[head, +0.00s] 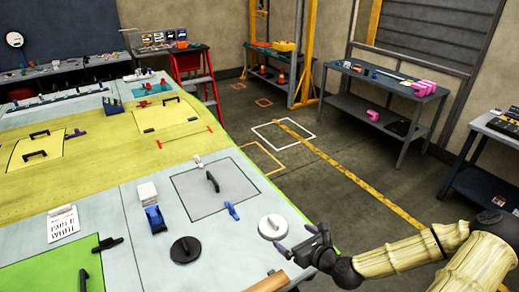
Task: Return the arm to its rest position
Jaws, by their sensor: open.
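My arm reaches in from the lower right of the head view. My gripper (300,243) is at its left end, over the front right edge of the large wing panel (110,205). Its two fingers look apart, with nothing visible between them. A white round disc (272,226) lies on the panel just left of the fingertips. I cannot tell whether the fingers touch it. A black round disc (185,250) lies farther left.
A grey hatch plate (205,195) with a black handle lies behind the discs. A blue clamp (155,219) stands left of it. A grey workbench (385,90) with pink parts stands at the back right. The floor (335,195) between panel and bench is clear.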

